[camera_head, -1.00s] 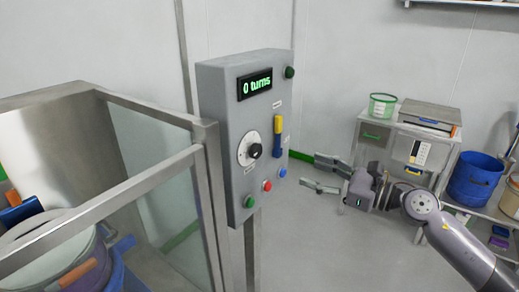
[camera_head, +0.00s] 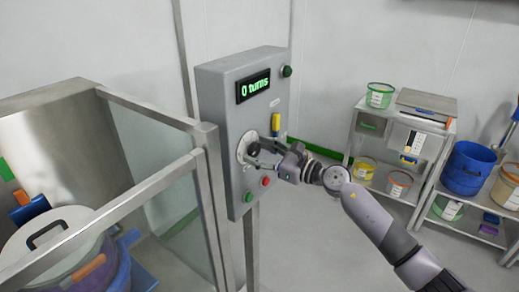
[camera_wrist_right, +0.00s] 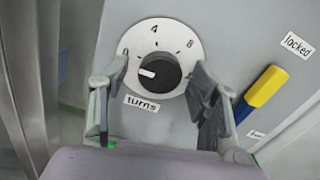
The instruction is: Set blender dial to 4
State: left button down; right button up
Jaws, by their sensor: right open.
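The blender dial is a black knob (camera_wrist_right: 165,72) on a white round scale plate (camera_wrist_right: 187,48), marked 0, 4 and 8, above a "turns" label. Its white mark points left, near the 0 side. The dial sits on the grey control panel (camera_head: 222,95), whose display (camera_head: 253,85) reads "0 turns". My right gripper (camera_head: 262,149) is at the dial and partly covers it in the head view. In the right wrist view my right gripper (camera_wrist_right: 158,75) is open, with one finger on each side of the knob; contact is not clear. My left gripper is not in view.
A yellow and blue switch (camera_wrist_right: 256,97) is right of the dial, by a "locked" label. Red (camera_head: 265,182) and green (camera_head: 248,197) buttons sit below. A metal-framed glass guard (camera_head: 150,150) stands left. A shelf with tubs and a blue bucket (camera_head: 468,168) is right.

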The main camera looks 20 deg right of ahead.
jog(key=shift+c, duration=0.6)
jog(key=c, duration=1)
jog(key=shift+m, duration=0.3)
jog(key=shift+r+m+p, duration=0.1)
jog(key=shift+m+p, duration=0.5)
jog(key=shift+p, duration=0.05)
jog(key=m+p, duration=0.2)
jog(key=m, duration=0.1)
jog(key=shift+r, duration=0.1)
jog(key=m+p, duration=0.2)
jog(key=m, duration=0.1)
jog(key=shift+m, duration=0.4)
jog(key=shift+m+p, duration=0.8)
jog(key=shift+m, duration=0.7)
jog(key=shift+f, duration=0.2)
